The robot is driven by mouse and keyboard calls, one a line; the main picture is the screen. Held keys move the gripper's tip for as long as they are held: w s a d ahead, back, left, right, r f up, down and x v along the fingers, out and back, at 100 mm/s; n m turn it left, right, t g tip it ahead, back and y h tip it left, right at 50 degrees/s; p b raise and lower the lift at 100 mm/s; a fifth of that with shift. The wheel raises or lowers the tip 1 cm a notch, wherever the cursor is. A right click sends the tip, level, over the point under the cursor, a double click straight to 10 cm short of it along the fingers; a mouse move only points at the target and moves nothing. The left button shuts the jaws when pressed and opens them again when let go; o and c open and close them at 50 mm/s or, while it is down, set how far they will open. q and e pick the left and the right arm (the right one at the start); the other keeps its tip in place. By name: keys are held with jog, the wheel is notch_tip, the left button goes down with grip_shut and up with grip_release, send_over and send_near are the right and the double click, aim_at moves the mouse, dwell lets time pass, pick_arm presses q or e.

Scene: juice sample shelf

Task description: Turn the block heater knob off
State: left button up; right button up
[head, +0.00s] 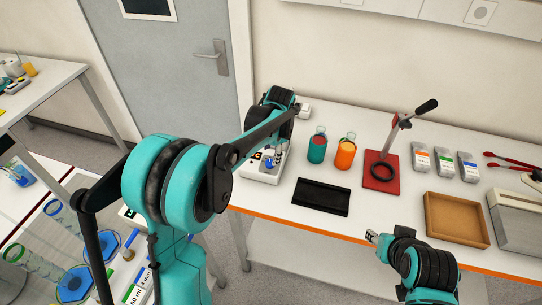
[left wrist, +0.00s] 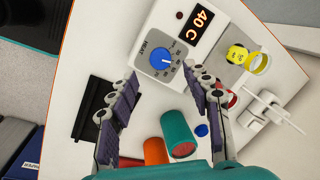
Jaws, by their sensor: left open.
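The block heater (left wrist: 182,18) is a white box with a lit display reading 40 C. Its blue round HEAT knob (left wrist: 160,58) has a white pointer mark. In the left wrist view my left gripper (left wrist: 163,80) is open. Its two fingers are spread on either side below the knob, apart from it, with nothing between the tips. In the head view the heater (head: 258,177) sits at the table's left end, partly hidden by my left gripper (head: 269,157) above it. My right gripper (head: 373,238) is in front of the table's front edge; its jaw opening is unclear.
A green bottle (head: 317,149) and an orange bottle (head: 345,155) stand right of the heater. A black tray (head: 321,197) lies in front of them. A red-based stand (head: 380,183), labelled packs and a brown tray (head: 457,219) are farther right.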

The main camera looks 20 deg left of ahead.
aim_at(270, 162)
pick_arm(q)
jog(key=f, duration=0.4)
jog(key=w+f+b, duration=0.1)
jog(key=f, duration=0.1)
jog(key=shift+a, duration=0.4)
grip_shut()
